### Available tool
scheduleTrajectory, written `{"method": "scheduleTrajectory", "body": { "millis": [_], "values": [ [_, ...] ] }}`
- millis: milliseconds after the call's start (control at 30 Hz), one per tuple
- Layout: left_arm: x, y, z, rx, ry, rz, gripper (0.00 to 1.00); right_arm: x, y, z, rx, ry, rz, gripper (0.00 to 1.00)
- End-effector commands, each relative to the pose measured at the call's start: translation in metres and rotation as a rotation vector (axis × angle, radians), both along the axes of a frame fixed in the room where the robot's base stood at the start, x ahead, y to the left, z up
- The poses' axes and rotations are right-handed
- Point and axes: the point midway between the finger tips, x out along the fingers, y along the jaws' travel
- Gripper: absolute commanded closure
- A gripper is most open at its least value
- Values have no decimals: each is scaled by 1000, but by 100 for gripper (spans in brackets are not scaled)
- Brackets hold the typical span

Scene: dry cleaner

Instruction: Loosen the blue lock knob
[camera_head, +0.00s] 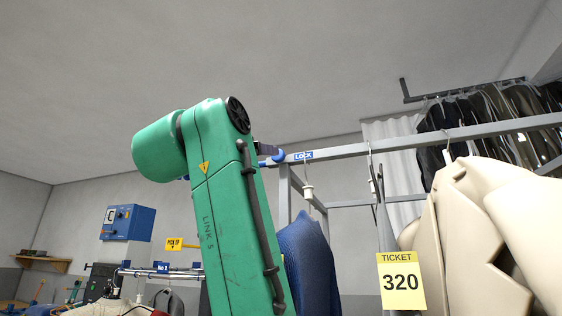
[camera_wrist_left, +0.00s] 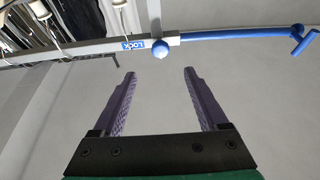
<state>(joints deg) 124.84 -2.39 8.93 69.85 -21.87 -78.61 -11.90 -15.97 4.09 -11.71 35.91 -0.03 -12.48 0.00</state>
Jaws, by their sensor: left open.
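The blue lock knob (camera_wrist_left: 160,49) is a small round ball on a grey rail, beside a blue LOCK label (camera_wrist_left: 133,45). In the head view the knob (camera_head: 278,156) shows just right of my green left arm, next to the label (camera_head: 303,155). My left gripper (camera_wrist_left: 159,74) is open and empty. Its two dark purple fingers point toward the rail, and the knob appears between and just beyond their tips. The exact gap to the knob is unclear. In the head view my arm hides most of this gripper. My right gripper is in neither view.
A blue rod (camera_wrist_left: 235,33) with a crossbar handle extends from the rail's end. Cream garments (camera_head: 465,230) with a yellow ticket 320 (camera_head: 401,281) and a blue garment (camera_head: 308,262) hang nearby. Dark clothes (camera_head: 490,125) hang behind. A blue box (camera_head: 127,222) is on the left.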

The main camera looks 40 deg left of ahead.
Motion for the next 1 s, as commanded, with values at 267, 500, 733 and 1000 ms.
{"method": "scheduleTrajectory", "body": {
  "millis": [267,500,733,1000],
  "values": [
    [64,23,36,-1,7,3,24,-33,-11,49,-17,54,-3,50],
    [109,39,52,-1,5,4,24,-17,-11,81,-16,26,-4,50],
    [118,42,50,0,2,4,24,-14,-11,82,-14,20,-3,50],
    [117,42,50,0,2,4,81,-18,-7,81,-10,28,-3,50]
  ]
}}
